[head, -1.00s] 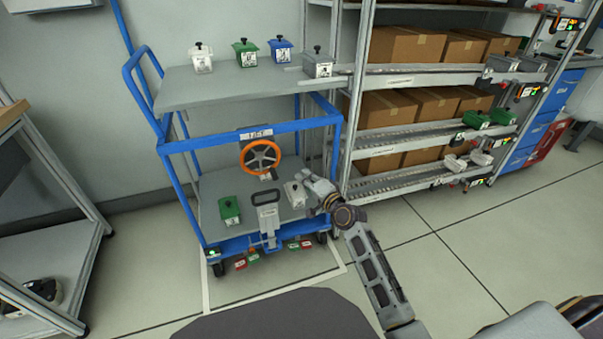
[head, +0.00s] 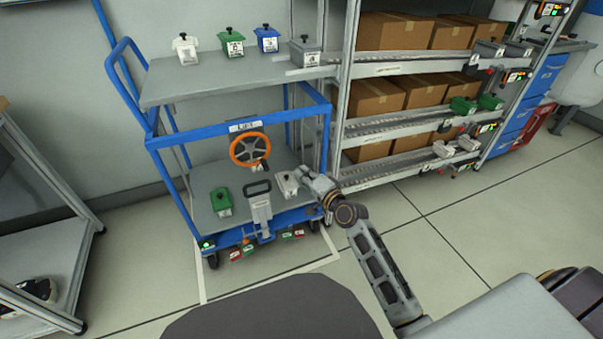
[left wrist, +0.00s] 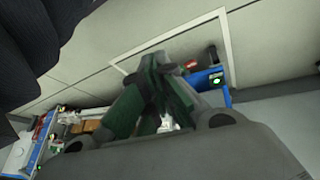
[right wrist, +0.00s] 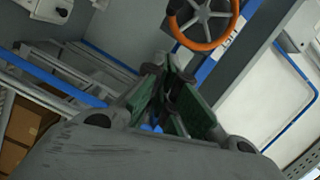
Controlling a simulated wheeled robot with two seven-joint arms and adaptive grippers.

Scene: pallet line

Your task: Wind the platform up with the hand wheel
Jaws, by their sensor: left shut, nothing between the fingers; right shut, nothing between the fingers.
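The orange hand wheel (head: 250,149) with grey spokes is on the front of a blue trolley, under a small label plate. It also shows at the top of the right wrist view (right wrist: 207,22). The trolley's grey upper platform (head: 185,88) carries several small lidded boxes in white, green, blue and grey. My right gripper (head: 301,172) is to the right of the wheel in the head view, apart from it. Its green-padded fingers (right wrist: 165,92) are shut and empty. My left gripper (left wrist: 152,100) shows only in the left wrist view, shut and empty, pointing towards the floor and trolley.
A shelf rack (head: 345,100) with cartons stands close on the right. A grey rack (head: 65,215) stands left. Floor (head: 440,250) is clear front right.

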